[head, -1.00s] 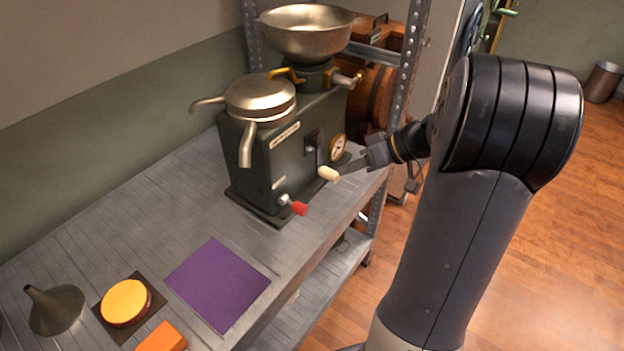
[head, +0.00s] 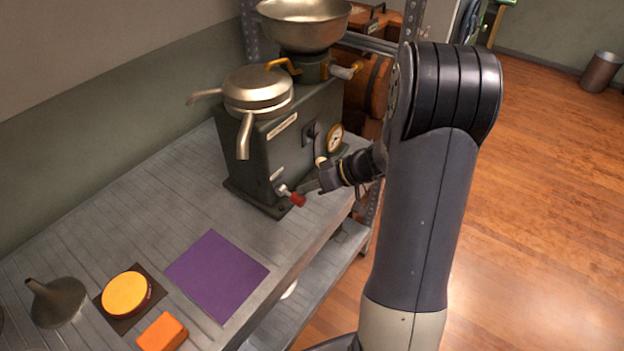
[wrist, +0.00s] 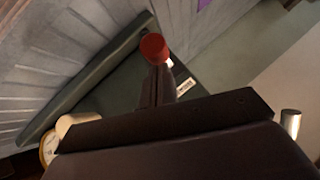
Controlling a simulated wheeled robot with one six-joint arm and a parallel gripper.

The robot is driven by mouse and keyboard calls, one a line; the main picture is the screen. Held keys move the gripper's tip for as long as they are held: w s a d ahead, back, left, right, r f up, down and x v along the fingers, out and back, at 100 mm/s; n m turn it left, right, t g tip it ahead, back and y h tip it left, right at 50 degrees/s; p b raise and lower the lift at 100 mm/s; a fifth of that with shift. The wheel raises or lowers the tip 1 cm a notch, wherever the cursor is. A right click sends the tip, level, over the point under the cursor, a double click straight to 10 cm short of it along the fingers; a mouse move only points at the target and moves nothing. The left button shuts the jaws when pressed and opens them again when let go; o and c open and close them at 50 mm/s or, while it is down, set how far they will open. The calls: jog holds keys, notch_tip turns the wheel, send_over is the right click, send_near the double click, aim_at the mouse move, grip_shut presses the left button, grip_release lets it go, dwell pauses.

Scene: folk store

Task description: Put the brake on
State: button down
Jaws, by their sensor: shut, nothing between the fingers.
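A dark green machine (head: 268,150) stands on the grey bench, with a silver lidded top and spouts. A short lever with a red knob (head: 297,199) sticks out low on its front; the red knob also shows in the wrist view (wrist: 154,47), just beyond my fingertips. My gripper (head: 305,187) is shut and empty beside this lever. I cannot tell whether it touches the lever. A cream-coloured handle (wrist: 76,123) shows at the lower left of the wrist view. No label naming the brake is readable.
A silver bowl (head: 303,25) tops the machine and a round gauge (head: 335,138) sits on its front. A purple mat (head: 217,274), an orange block (head: 162,332), a yellow-topped disc (head: 126,295) and a funnel (head: 57,302) lie at the front left. Wooden floor is open at right.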

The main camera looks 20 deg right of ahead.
jog(key=shift+f, duration=0.15)
jog(key=b, duration=0.2)
jog(key=shift+s+f+b, duration=0.1)
jog(key=shift+f+b, duration=0.05)
jog(key=shift+b, duration=0.2)
jog(key=shift+t+y+b, duration=0.3)
jog(key=shift+b, duration=0.05)
jog(key=shift+d+f+b, duration=0.1)
jog(key=shift+f+b, duration=0.15)
jog(key=shift+b, duration=0.4)
jog(key=b, duration=0.3)
jog(key=f+t+y+b, duration=0.1)
jog(key=b, duration=0.3)
jog(key=shift+s+d+f+n, duration=0.15)
jog(key=shift+s+f+n, duration=0.05)
jog(key=shift+f+n, duration=0.1)
jog(key=f+t+y+b, duration=0.1)
jog(key=b, duration=0.7)
jog(key=shift+s+f+t+y, duration=0.1)
jog(key=shift+t+y, duration=0.2)
jog(key=shift+f+n+b, duration=0.1)
jog(key=shift+n+b, duration=0.2)
jog(key=shift+b, duration=0.8)
jog(key=shift+t+y+b, duration=0.4)
jog(key=shift+y+b, duration=0.1)
jog(key=shift+b, duration=0.5)
